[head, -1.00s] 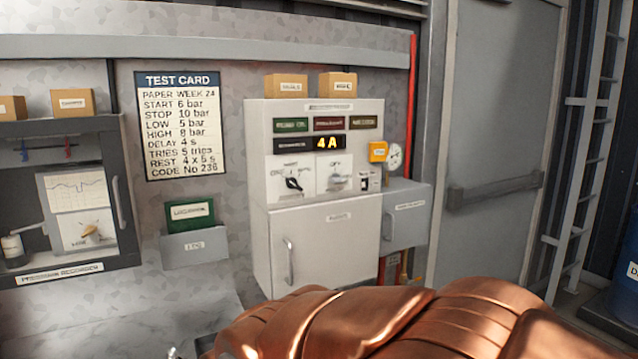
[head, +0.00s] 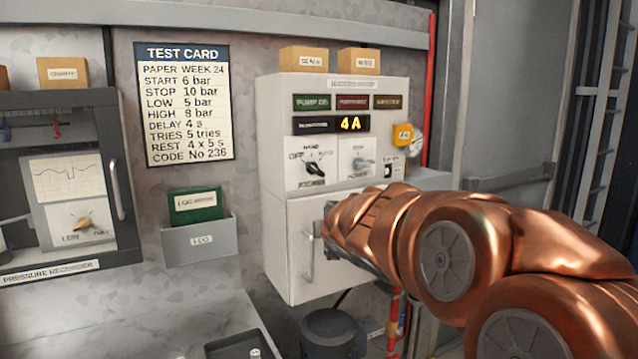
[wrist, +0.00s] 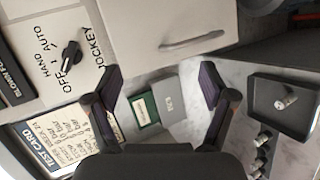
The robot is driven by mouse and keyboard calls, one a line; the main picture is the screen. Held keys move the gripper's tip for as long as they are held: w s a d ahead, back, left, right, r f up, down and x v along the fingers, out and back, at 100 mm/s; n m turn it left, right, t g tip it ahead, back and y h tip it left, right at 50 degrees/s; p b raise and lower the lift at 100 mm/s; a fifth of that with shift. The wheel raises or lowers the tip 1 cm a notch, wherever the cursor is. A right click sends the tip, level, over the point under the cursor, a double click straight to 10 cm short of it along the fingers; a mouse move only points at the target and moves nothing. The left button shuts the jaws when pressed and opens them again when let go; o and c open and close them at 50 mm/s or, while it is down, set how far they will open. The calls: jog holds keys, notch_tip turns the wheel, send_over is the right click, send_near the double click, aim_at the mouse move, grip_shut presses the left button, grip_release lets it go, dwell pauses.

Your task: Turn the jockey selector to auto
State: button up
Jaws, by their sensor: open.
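The jockey selector (head: 316,168) is a black knob on a white plate on the front of the white control cabinet. In the wrist view the same knob (wrist: 72,54) shows with the words OFF, HAND, AUTO and JOCKEY around it. My gripper (wrist: 160,92) is open and empty. The knob lies outside its fingers, up and left of the left finger in the wrist view. In the head view my copper arm reaches in front of the cabinet door, below the knob, and mostly hides the gripper.
The cabinet door handle (head: 308,257) is close to my gripper. A second selector (head: 362,164) sits right of the jockey one. The display (head: 351,124) reads 4A. A grey log holder (head: 200,242) hangs at left. A dark tray (head: 240,345) lies below.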

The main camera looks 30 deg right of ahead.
aim_at(318, 170)
jog(key=w+d+r+n+t+y+b, duration=0.25)
jog(key=w+d+r+n+t, duration=0.25)
jog(key=r+n, duration=0.5)
jog(key=shift+w+d+f+n+t+y+p, duration=0.1)
jog(key=shift+w+n+t+y, duration=0.15)
jog(key=shift+w+n, duration=0.8)
jog(key=shift+w+d+f+n+t+y+p, duration=0.1)
jog(key=shift+w+n+t+y, duration=0.3)
jog(key=shift+w, duration=1.15)
jog(key=shift+w+d+n+t+y+p, duration=0.1)
jog(key=shift+w+n, duration=0.85)
jog(key=shift+w, duration=0.35)
jog(key=shift+c, duration=0.2)
jog(key=c, duration=1.1)
